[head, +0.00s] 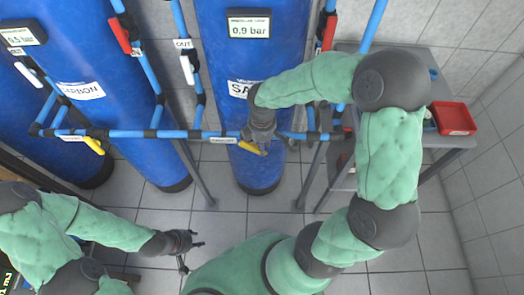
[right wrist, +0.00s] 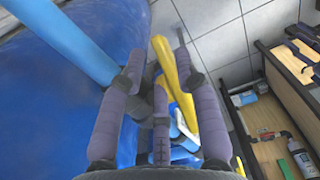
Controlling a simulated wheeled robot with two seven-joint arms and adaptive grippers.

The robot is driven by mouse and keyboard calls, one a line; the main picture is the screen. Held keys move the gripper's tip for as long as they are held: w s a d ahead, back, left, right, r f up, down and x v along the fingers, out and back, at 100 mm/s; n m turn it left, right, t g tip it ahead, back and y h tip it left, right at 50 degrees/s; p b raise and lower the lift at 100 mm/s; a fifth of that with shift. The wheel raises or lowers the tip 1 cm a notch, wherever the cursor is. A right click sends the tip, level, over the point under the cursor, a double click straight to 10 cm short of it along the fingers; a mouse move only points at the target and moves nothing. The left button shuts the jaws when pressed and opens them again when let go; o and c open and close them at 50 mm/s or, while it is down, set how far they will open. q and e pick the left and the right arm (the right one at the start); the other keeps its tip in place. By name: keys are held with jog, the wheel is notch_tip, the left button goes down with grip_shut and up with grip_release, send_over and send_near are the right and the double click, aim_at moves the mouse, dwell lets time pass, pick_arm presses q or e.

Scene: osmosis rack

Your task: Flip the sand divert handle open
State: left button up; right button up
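The yellow handle (head: 252,148) sits on the horizontal blue pipe in front of the blue tank labelled "SA…"; the rest of that label is hidden by my right arm. My right gripper (head: 262,128) is right at this handle, partly covering its valve. In the right wrist view the yellow handle (right wrist: 181,92) runs between the spread fingers of the right gripper (right wrist: 158,72), nearer the right finger. I cannot tell whether a finger touches it. My left gripper (head: 192,252) is open and empty, low over the floor, away from the pipes.
Another yellow handle (head: 93,145) is on the pipe to the left. Red handles (head: 120,35) and a white handle (head: 187,68) are on upright pipes. A grey table (head: 447,139) with a red tray (head: 453,118) stands right. Tiled floor in front is clear.

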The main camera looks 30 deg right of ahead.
jog(key=shift+f+b, duration=0.45)
jog(key=shift+f, duration=1.05)
grip_shut()
jog(key=shift+r+h, duration=0.15)
jog(key=shift+h, duration=0.15)
jog(key=g+h+p, duration=0.1)
jog(key=r+g+h+p, duration=0.1)
jog(key=h+p, duration=0.1)
jog(key=shift+r+g+h, duration=0.1)
jog(key=shift+g+h, duration=0.2)
jog(key=shift+a+r+g+h+p, duration=0.1)
jog(key=shift+r+g+h+p, duration=0.1)
jog(key=shift+g+h+p, duration=0.4)
jog(key=shift+r+g+h+p, duration=0.15)
jog(key=shift+g+h+p, duration=0.15)
jog(key=shift+h+p, duration=0.5)
